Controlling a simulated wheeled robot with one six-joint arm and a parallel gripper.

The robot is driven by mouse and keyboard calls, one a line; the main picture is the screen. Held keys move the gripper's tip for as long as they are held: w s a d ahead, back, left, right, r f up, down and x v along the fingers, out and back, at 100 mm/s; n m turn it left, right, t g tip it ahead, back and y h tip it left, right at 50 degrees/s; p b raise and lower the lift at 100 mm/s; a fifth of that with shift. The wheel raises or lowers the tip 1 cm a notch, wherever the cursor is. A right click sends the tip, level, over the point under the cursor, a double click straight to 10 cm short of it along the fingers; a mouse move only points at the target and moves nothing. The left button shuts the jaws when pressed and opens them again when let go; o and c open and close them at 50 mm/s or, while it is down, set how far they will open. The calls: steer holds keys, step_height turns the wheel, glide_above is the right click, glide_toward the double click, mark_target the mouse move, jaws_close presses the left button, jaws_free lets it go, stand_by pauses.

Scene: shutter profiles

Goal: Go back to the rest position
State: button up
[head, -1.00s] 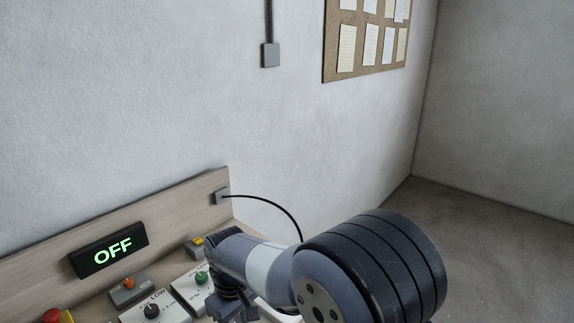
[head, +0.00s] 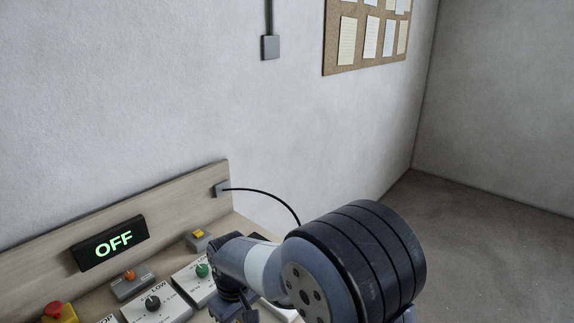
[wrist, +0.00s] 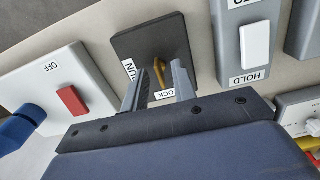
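My gripper (wrist: 158,68) is open in the wrist view, its two grey fingers apart. Beyond and between the fingertips is a brass-coloured key-like lever (wrist: 160,74) on a black plate (wrist: 124,43) marked RUN and LOCK. I see nothing gripped, though whether a finger touches the lever is unclear. In the head view my arm reaches over the right end of the bench, and its dark parts hide much of what lies below. The gripper's fingers cannot be made out there.
A lit OFF display (head: 112,243) stands at the bench's back. A red mushroom button (head: 56,311), an orange-knobbed box (head: 131,283) and a green-knobbed panel (head: 194,281) sit before it. A white HOLD rocker (wrist: 255,46) and red rocker (wrist: 71,101) flank the plate. Open floor lies right.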

steer(key=m, duration=0.3)
steer(key=shift+r+m, duration=0.2)
steer(key=shift+m, duration=0.2)
steer(key=m, duration=0.4)
steer(key=shift+m, duration=0.4)
steer(key=m, duration=0.4)
steer(key=shift+m, duration=0.3)
steer(key=m, duration=0.4)
steer(key=shift+r+m, duration=0.3)
steer(key=shift+r, duration=0.65)
